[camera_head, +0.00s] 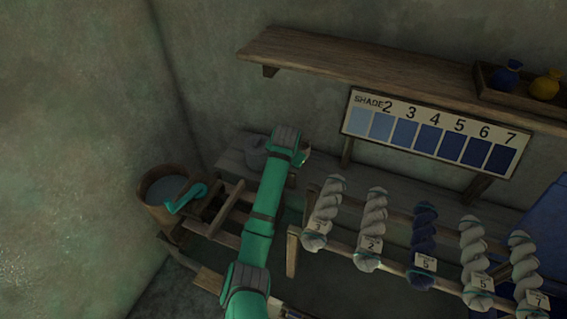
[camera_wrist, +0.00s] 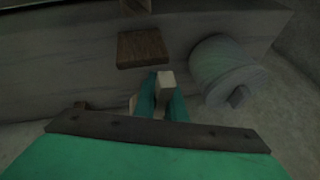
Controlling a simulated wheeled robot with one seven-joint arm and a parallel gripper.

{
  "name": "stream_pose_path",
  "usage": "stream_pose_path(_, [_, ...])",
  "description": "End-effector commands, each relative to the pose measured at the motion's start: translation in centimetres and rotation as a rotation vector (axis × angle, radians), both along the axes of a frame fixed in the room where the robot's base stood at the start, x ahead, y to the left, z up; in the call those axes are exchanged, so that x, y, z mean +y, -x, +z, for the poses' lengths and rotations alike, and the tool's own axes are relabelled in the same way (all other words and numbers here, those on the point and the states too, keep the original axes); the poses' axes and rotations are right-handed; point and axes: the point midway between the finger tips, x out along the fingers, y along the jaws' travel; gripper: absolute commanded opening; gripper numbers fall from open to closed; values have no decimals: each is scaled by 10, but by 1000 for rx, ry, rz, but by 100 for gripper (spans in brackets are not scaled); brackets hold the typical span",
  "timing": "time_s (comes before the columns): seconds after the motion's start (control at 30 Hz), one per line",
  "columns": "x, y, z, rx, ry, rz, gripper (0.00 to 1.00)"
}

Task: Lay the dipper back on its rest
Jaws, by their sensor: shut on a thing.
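In the wrist view my gripper (camera_wrist: 166,92) has its two teal fingers shut on a pale, squared wooden end, which I take to be the dipper's handle (camera_wrist: 166,78). The rest of the dipper is hidden, and I cannot tell which way its bowl points. A brown wooden block (camera_wrist: 142,48) sits just beyond the fingertips; I cannot tell whether it is the rest.
A rack of numbered yarn skeins (camera_head: 372,230) is at right, below a shade chart (camera_head: 433,135) and wall shelf (camera_head: 380,70).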

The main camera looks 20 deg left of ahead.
Motion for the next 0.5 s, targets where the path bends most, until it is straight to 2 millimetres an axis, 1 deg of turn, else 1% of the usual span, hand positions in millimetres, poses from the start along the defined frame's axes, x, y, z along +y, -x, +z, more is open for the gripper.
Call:
stream_pose_path(0.3, [-1, -25, -19, 0, -2, 0, 0])
stream_pose_path(0.5, [-1, -24, -36, 0, 0, 1, 0])
